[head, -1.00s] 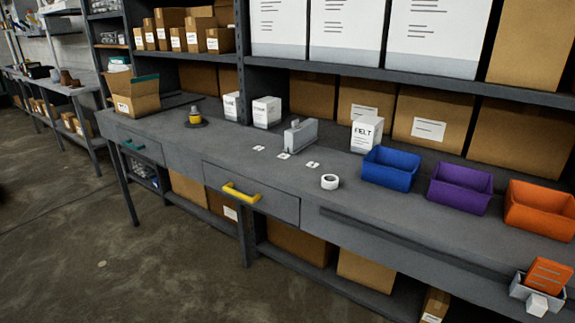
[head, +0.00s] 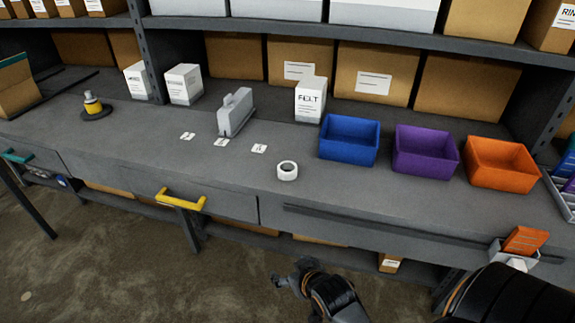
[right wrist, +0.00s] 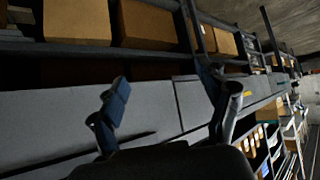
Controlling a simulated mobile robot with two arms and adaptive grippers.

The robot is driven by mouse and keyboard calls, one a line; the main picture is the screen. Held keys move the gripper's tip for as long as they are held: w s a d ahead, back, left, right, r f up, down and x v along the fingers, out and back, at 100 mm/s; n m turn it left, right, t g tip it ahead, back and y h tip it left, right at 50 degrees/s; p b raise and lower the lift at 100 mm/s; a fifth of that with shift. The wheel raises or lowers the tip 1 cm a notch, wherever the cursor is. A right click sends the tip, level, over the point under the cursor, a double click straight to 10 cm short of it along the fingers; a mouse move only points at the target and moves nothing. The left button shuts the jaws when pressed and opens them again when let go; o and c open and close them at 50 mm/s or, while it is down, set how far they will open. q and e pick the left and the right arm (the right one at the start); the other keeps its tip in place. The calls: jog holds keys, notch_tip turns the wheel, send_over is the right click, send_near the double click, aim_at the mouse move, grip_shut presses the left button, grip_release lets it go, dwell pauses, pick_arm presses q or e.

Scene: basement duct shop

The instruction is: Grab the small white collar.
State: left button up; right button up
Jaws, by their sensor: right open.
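The small white collar (head: 288,171) is a short ring lying on the grey workbench (head: 228,181), near its front edge in the middle of the head view. My right gripper (head: 292,273) is low in the head view, in front of the bench and apart from the collar. In the right wrist view my right gripper (right wrist: 165,84) shows its two fingers spread with nothing between them. The collar cannot be made out in that view. My left gripper is not in view.
Blue (head: 348,140), purple (head: 425,151) and orange (head: 502,164) bins stand right of the collar. Small white cards (head: 259,149) and a grey upright block (head: 235,112) are to its left. A yellow drawer handle (head: 181,200) sticks out in front.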

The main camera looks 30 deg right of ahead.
notch_tip(320, 180, up, 8)
jog(key=w+d+t, duration=0.2)
jog(key=m+t+h, duration=0.2)
jog(key=t+h, duration=0.1)
send_near(290, 174)
jog(key=shift+m+t, duration=0.3)
jog(key=x, duration=0.2)
jog(key=p+x, duration=0.1)
jog(key=x, duration=0.4)
jog(key=shift+s+d+f, duration=0.2)
jog(key=shift+d, duration=0.1)
jog(key=shift+w+d+p, duration=0.1)
jog(key=shift+w+p, duration=0.4)
jog(key=shift+w, duration=0.25)
jog(key=x, duration=0.3)
jog(key=shift+w+f+p, duration=0.15)
jog(key=shift+w+p, duration=0.15)
jog(key=shift+p, duration=0.1)
jog(key=shift+w+f, duration=0.15)
jog(key=shift+w, duration=0.2)
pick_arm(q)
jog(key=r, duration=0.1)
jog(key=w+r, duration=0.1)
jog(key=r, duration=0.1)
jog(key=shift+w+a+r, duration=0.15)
pick_arm(e)
jog(key=c, duration=1.1)
